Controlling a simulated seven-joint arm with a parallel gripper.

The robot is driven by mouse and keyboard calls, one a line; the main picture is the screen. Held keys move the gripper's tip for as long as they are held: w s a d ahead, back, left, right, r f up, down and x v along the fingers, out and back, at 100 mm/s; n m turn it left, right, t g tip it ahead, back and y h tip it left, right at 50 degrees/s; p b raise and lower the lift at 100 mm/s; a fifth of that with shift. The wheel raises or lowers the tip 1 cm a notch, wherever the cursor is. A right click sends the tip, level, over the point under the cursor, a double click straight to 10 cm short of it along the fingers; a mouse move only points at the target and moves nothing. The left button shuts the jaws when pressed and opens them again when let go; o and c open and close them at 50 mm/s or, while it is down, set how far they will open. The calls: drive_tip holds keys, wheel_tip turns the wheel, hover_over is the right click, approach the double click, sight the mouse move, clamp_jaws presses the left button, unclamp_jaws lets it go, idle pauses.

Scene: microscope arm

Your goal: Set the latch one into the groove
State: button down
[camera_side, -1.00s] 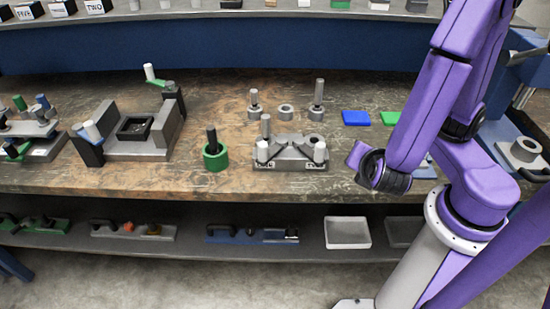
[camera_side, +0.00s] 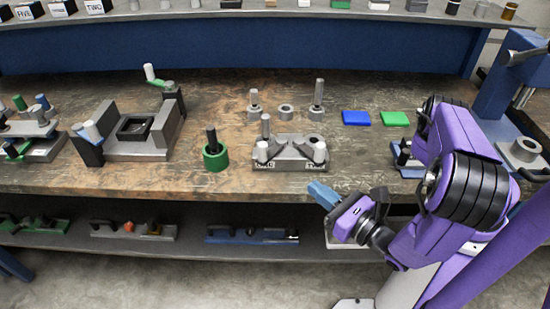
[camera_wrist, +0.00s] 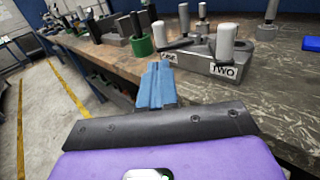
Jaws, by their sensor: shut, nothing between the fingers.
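A grey fixture (camera_side: 290,165) stands near the table's front edge, with label plates reading ONE and TWO on its front. Latch one (camera_side: 262,152), with a pale cylindrical knob, is at its left; latch two (camera_side: 320,152), with a similar knob, is at its right. In the wrist view the TWO plate on the fixture (camera_wrist: 198,62) is clear, and latch one's knob (camera_wrist: 158,34) stands beyond the fingers. I cannot make out the groove or how latch one sits to it. My gripper (camera_side: 317,190) has blue fingers, shut and empty, in front of the table edge, apart from the fixture; they also show in the wrist view (camera_wrist: 156,84).
A green ring with a dark post (camera_side: 215,154) stands left of the fixture. Grey posts (camera_side: 317,98) stand behind it. Blue (camera_side: 356,118) and green (camera_side: 395,118) plates lie at back right. A shelf (camera_side: 180,245) runs below the table.

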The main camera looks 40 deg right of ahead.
sight(261, 153)
idle(0.4)
drive_tip(key=w, duration=1.4)
drive_tip(key=shift+d, duration=0.1)
drive_tip(key=shift+w+a+m+g+h, duration=0.1)
drive_tip(key=shift+w+a+m+h, duration=0.2)
drive_tip(key=shift+h, duration=0.35)
drive_tip(key=shift+w+a+m+g+h, duration=0.15)
drive_tip(key=shift+w+m+h, duration=0.2)
drive_tip(key=shift+m+h, duration=0.2)
drive_tip(key=shift+w+a+m+g+h, duration=0.1)
drive_tip(key=shift+w+a+m+h, duration=0.2)
drive_tip(key=shift+h, duration=0.4)
drive_tip(key=w+m+h, duration=0.1)
drive_tip(key=h, duration=0.1)
drive_tip(key=w+m+g+h, duration=0.1)
drive_tip(key=m+h, duration=0.1)
drive_tip(key=w+m+g+h, duration=0.1)
drive_tip(key=h, duration=0.1)
drive_tip(key=shift+w+a+g, duration=0.25)
drive_tip(key=w+m+g+h, duration=0.2)
drive_tip(key=m+g+h, duration=0.1)
drive_tip(key=shift+w+d+m+g+h, duration=0.25)
drive_tip(key=shift+w+m+g+h, duration=0.1)
drive_tip(key=shift+w+g+h, duration=0.05)
drive_tip(key=shift+w+d, duration=0.15)
drive_tip(key=shift+w, duration=0.4)
drive_tip(key=shift+w+d, duration=0.15)
